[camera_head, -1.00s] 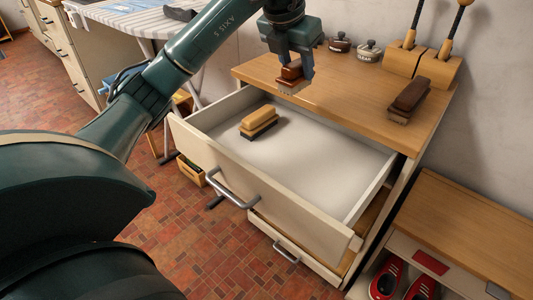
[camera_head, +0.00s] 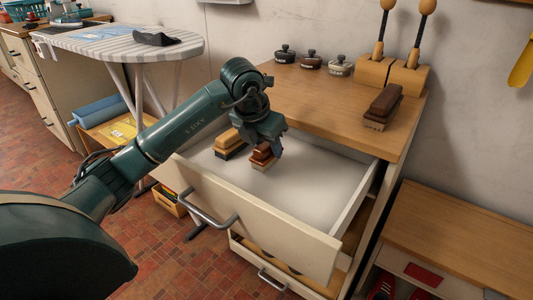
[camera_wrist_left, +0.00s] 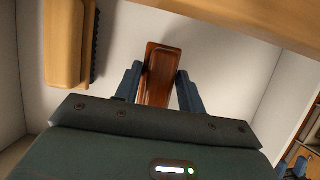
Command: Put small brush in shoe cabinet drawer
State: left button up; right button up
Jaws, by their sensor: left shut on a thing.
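My left gripper (camera_head: 272,146) is inside the open top drawer (camera_head: 262,225) of the shoe cabinet, shut on a small reddish-brown brush (camera_head: 262,156). In the left wrist view the brush (camera_wrist_left: 160,70) sits between the two blue fingers of the gripper (camera_wrist_left: 155,88), over the white drawer floor. I cannot tell whether its bristles touch the floor. A tan brush (camera_head: 229,142) lies in the drawer just left of it, and it also shows at the left of the wrist view (camera_wrist_left: 66,45). My right gripper is not in view.
The wooden cabinet top (camera_head: 320,100) holds a dark brown brush (camera_head: 383,106), several small jars (camera_head: 311,60) and wooden blocks with handled brushes (camera_head: 392,72). A lower bench (camera_head: 460,240) stands at right, an ironing board (camera_head: 120,38) at back left. The drawer's right part is clear.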

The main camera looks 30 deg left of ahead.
pick_arm(q)
jog(key=shift+f, duration=0.9)
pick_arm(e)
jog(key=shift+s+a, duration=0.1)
pick_arm(q)
jog(key=o, duration=1)
jog(key=shift+f, duration=0.15)
jog(key=shift+r, duration=0.4)
jog(key=shift+p+v, duration=1.45)
jog(key=shift+v, duration=4.4)
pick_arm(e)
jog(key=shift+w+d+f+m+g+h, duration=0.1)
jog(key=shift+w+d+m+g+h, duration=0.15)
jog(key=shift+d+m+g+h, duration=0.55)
pick_arm(q)
jog(key=shift+f, duration=0.1)
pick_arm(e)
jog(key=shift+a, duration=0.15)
